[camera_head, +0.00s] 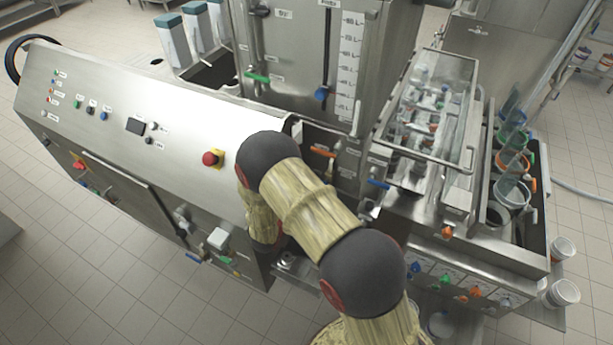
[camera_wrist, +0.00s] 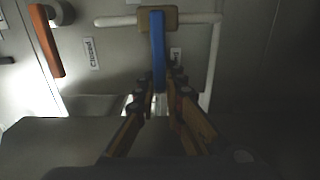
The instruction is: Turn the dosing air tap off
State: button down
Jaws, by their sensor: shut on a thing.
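In the wrist view a blue tap lever (camera_wrist: 158,45) points down the picture from a tan block (camera_wrist: 183,18) on a pale pipe. My gripper (camera_wrist: 160,86) is shut on the lever's lower end, with one finger on each side. A label reading "Closed" (camera_wrist: 91,54) is left of the lever. Another label (camera_wrist: 175,56), partly hidden and unreadable, is close to its right. In the head view my arm's links hide my gripper, and I cannot tell which blue handle there is the held one.
An orange lever (camera_wrist: 46,42) sits left of the blue one in the wrist view. A pale vertical pipe (camera_wrist: 212,65) runs to its right. In the head view a sloped control panel with a red button (camera_head: 211,158) is left of my arm; a clear-covered unit (camera_head: 430,110) is right.

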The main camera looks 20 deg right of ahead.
jog(key=c, duration=1.8)
grip_release()
jog(key=shift+c, duration=0.2)
jog(key=v, duration=1.2)
jog(key=shift+s+f, duration=0.1)
